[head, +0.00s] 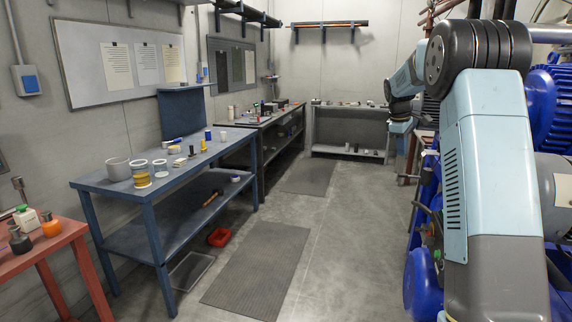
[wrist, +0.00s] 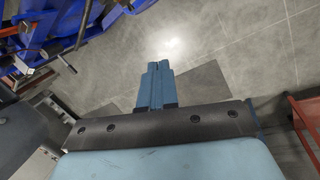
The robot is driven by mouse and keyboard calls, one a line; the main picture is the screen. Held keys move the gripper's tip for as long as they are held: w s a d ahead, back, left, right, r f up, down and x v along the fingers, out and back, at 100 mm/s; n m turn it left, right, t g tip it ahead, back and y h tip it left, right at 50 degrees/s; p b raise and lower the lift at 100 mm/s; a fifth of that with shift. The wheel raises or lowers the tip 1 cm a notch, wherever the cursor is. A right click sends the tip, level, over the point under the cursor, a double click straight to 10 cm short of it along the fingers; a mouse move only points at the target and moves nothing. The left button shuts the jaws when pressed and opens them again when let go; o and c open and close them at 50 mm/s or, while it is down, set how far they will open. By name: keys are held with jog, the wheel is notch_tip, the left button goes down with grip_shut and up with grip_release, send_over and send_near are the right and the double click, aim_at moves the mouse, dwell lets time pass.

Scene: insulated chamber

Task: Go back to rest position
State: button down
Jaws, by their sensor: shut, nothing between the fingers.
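My gripper (wrist: 155,84) shows in the wrist view, its two blue fingers closed together with nothing between them, above the grey tiled floor. In the head view my arm rises at the right, bends at a dark joint and reaches away from me. Its far end (head: 400,118) is small there, and the fingers are hard to make out. The gripper touches nothing that I can see.
Blue machinery (head: 545,110) stands close beside my arm at the right. A blue workbench (head: 140,195) with several cans and a red bench (head: 60,245) stand at the left.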

jog(key=s+a+r+m+t+y, duration=0.15)
jog(key=s+a+r, duration=0.35)
jog(key=s, duration=0.7)
jog(key=s+a+r+m+t, duration=0.1)
jog(key=s+a+r+m, duration=0.3)
jog(key=s, duration=0.8)
jog(key=s+a+f+m, duration=0.2)
jog(key=s+a+f, duration=0.1)
jog(key=s, duration=0.9)
jog(key=s+a+f+m+t+y, duration=0.1)
jog(key=s+a+f+m, duration=0.1)
jog(key=s, duration=1.1)
jog(key=shift+a+f, duration=0.9)
jog(key=shift+a, duration=0.25)
